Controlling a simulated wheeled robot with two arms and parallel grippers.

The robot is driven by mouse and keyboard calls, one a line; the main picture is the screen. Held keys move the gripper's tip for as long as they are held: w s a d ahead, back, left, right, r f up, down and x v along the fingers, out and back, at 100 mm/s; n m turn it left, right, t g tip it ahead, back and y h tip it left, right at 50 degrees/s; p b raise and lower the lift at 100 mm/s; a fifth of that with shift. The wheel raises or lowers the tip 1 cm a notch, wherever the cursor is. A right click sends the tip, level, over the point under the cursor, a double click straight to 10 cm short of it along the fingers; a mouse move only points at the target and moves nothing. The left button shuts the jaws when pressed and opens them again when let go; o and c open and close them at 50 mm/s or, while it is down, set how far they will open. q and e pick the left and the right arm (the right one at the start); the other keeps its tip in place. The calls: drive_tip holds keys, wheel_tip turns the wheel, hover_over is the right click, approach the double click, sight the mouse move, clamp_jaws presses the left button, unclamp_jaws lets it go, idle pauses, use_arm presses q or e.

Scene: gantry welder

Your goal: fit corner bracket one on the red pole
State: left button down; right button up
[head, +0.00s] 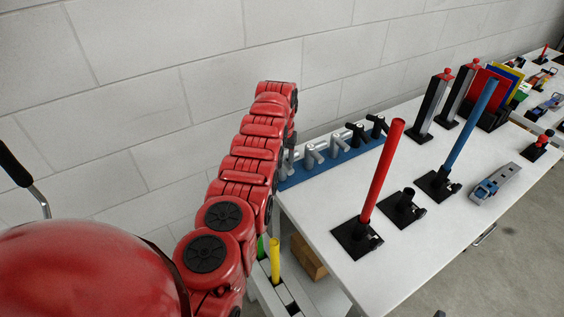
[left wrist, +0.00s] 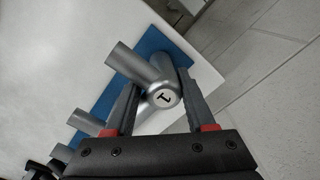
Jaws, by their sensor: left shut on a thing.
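The red pole (head: 383,175) stands upright on a black square base (head: 350,240) near the left side of the white table. Corner bracket one, a silver tube fitting marked "1" (left wrist: 164,97), is at the end of a blue strip (left wrist: 165,38). My left gripper (left wrist: 158,82) is shut on it, one finger on each side. I cannot tell whether the bracket still touches the strip. In the head view my red arm hides most of this gripper and bracket. The right gripper is not in view.
Silver brackets (head: 313,156) and black brackets (head: 357,134) stand along the strip. A short black post (head: 404,205) and a blue pole (head: 468,125) stand right of the red pole. A grey-blue tool (head: 495,184) lies near the front edge. A block wall runs close behind.

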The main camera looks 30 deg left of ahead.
use_arm(q)
drive_tip(key=shift+c, duration=1.2)
unclamp_jaws()
